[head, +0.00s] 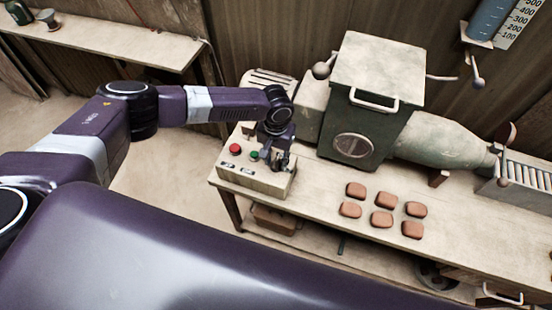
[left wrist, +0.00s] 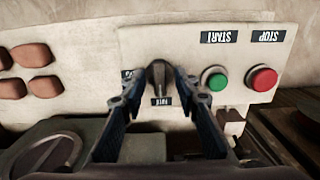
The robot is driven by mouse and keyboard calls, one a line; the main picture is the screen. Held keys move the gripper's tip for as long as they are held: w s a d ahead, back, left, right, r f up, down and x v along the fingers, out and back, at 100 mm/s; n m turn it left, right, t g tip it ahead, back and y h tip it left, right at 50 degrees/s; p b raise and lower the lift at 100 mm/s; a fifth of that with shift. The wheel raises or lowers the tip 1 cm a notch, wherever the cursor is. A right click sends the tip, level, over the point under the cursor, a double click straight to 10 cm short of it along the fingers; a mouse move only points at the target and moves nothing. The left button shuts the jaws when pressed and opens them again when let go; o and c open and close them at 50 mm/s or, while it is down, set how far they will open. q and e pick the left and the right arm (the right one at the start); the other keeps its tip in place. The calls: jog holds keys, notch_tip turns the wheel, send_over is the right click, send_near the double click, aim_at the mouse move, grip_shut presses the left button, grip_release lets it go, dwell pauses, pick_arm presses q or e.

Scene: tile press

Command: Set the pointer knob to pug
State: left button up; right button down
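The pointer knob (left wrist: 158,75) is a dark knob on the pale control panel (left wrist: 137,42) in the left wrist view. My left gripper (left wrist: 161,87) is open, with one finger on each side of the knob and gaps visible. A small label (left wrist: 162,101) sits beside the knob, too small to read surely; another label (left wrist: 127,74) is partly behind a finger. I cannot tell which label the knob points to. In the head view my left gripper (head: 279,158) is over the right part of the control box (head: 255,182) and hides the knob. My right gripper is not in view.
A green button (left wrist: 214,78) and a red button (left wrist: 262,78) are close beside the fingers, with START and STOP labels. The green press (head: 365,120) stands right of the box. Several brown tiles (head: 382,200) lie on the bench (head: 330,185) in front of it.

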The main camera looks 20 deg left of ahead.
pick_arm(q)
jog(key=shift+c, duration=0.6)
grip_shut()
jog(key=shift+m, duration=1.2)
jog(key=m+p, duration=0.1)
jog(key=m, duration=0.9)
jog(key=shift+w, duration=0.1)
jog(key=m, duration=0.5)
jog(key=shift+r+m, duration=0.1)
jog(key=shift+m, duration=0.3)
